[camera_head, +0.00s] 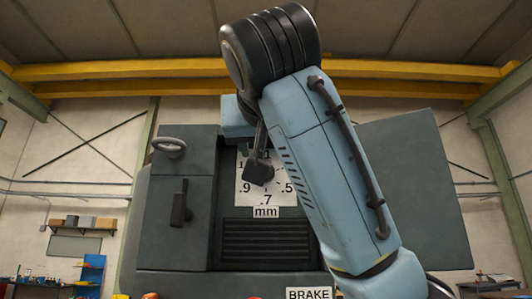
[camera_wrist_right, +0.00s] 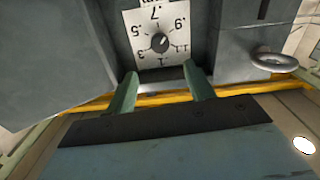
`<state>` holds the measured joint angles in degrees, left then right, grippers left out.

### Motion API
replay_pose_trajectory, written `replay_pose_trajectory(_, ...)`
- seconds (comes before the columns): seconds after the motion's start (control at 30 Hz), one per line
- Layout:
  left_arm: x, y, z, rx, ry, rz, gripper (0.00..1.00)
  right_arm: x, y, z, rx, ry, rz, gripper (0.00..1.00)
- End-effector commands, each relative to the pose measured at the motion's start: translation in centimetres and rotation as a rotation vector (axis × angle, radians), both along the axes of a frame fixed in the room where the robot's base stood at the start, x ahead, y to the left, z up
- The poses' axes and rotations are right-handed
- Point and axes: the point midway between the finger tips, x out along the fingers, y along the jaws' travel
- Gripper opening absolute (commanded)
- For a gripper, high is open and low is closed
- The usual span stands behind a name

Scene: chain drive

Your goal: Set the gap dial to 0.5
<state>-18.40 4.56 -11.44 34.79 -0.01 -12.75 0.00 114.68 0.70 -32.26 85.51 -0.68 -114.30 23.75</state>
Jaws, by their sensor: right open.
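The gap dial is a white plate (camera_head: 283,194) marked "mm" on the grey machine front, partly hidden by my right arm in the head view. In the right wrist view the plate (camera_wrist_right: 140,22) appears upside down, with a small dark round knob (camera_wrist_right: 158,43) at its middle. A light mark on the knob seems to lie toward the .9 side; the exact reading is too small to tell. My right gripper (camera_wrist_right: 163,76) is open and empty, its two fingers apart and just short of the knob. In the head view its dark end (camera_head: 259,168) covers the knob. My left gripper is not in view.
A handwheel (camera_head: 170,146) and a dark lever (camera_head: 180,205) are on the machine panel left of the dial. A vented grille (camera_head: 265,243) is below it, and a "BRAKE" label (camera_head: 309,294) is at the bottom. A grey block (camera_wrist_right: 55,55) juts out beside the dial.

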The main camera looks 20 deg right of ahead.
Motion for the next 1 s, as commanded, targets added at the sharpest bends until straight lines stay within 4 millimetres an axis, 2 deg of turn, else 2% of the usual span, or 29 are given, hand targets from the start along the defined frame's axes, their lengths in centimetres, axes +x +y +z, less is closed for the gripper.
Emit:
replay_pose_trajectory(0.03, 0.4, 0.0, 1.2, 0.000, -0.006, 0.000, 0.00, 0.5, -0.2, 0.5, 0.000, 0.002, -0.001, 0.53)
replay_pose_trajectory(0.23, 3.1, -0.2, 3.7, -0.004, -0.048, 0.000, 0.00, 2.2, -0.7, 0.4, -0.001, 0.002, 0.000, 0.53)
replay_pose_trajectory(0.3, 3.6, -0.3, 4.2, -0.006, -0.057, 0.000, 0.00, 3.8, -1.2, 0.2, -0.001, 0.005, -0.003, 0.53)
replay_pose_trajectory(0.5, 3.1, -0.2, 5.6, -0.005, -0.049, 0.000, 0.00, 7.4, -2.2, 0.1, -0.002, 0.005, -0.001, 0.53)
replay_pose_trajectory(0.6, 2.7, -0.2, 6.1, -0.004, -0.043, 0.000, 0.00, 8.6, -2.5, 0.1, 0.000, 0.002, -0.001, 0.53)
replay_pose_trajectory(0.77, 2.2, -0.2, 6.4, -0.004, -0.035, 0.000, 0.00, 9.6, -2.8, 0.0, -0.002, 0.002, 0.000, 0.53)
replay_pose_trajectory(1.0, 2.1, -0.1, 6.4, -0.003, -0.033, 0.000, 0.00, 9.8, -2.8, -0.1, -0.001, 0.001, 0.001, 0.53)
